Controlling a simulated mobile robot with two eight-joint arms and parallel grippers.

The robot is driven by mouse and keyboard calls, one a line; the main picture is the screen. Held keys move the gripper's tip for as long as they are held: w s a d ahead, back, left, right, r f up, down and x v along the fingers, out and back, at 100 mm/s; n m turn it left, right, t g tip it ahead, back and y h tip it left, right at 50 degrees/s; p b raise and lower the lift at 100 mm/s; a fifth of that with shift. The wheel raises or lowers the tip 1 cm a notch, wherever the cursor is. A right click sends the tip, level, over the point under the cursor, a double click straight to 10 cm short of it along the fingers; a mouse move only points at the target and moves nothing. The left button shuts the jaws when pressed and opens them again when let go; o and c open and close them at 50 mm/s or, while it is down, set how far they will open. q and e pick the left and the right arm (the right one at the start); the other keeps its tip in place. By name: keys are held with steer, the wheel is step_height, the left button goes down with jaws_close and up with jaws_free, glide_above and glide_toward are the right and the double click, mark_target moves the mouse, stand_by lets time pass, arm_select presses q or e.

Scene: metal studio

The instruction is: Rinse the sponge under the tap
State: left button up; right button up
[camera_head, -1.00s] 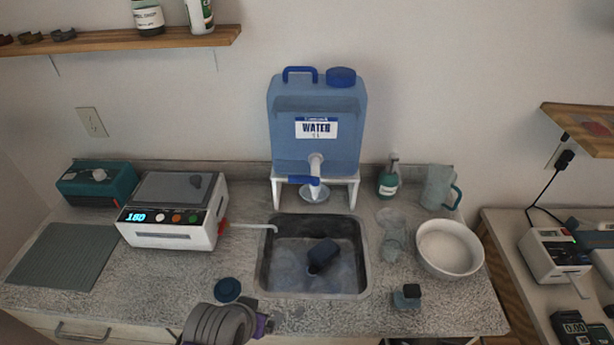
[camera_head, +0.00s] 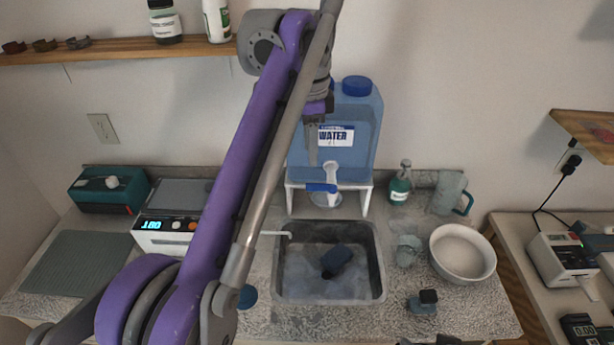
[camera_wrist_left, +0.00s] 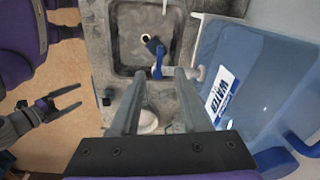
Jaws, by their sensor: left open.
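A dark blue-grey block (camera_head: 336,260), probably the sponge, lies tilted in the sink (camera_head: 379,275). The white tap (camera_head: 331,172) with its blue lever (camera_head: 322,188) sticks out from the blue water container (camera_head: 360,125) above the sink's back edge. My left gripper (camera_head: 313,155) is open and empty, in front of the container and just above the tap. In the left wrist view, the blue lever (camera_wrist_left: 158,65) shows between and beyond its fingertips, with the block (camera_wrist_left: 153,43) behind. My right gripper (camera_wrist_left: 78,96) is open and empty at the left of that view.
A white bowl (camera_head: 462,275), a clear glass (camera_head: 408,252) and a small dark-topped item (camera_head: 423,302) stand right of the sink. A thin white pipe (camera_head: 275,233) reaches over the sink's left edge. A green bottle (camera_head: 400,190) stands by the container's stand (camera_head: 367,200).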

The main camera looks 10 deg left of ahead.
mark_target(313, 184)
arm_select(q)
steer(key=f+b, duration=0.1)
steer(key=f, duration=0.1)
steer(key=f+m+b, duration=0.1)
steer(key=f, duration=0.2)
steer(key=f+m+b, duration=0.1)
steer(key=f+b, duration=0.1)
steer(key=f, duration=0.1)
steer(key=shift+w+d+f+g, duration=0.25)
steer(key=shift+w+g, duration=0.05)
steer(key=shift+g, duration=0.1)
steer(key=shift+w+f, duration=0.1)
steer(key=shift+f, duration=0.5)
arm_select(e)
step_height(313, 184, down, 6)
steer(key=s, duration=0.2)
steer(key=shift+s+a+r, duration=0.15)
steer(key=shift+s+a, duration=0.05)
steer(key=shift+a, duration=0.1)
arm_select(q)
jaws_close()
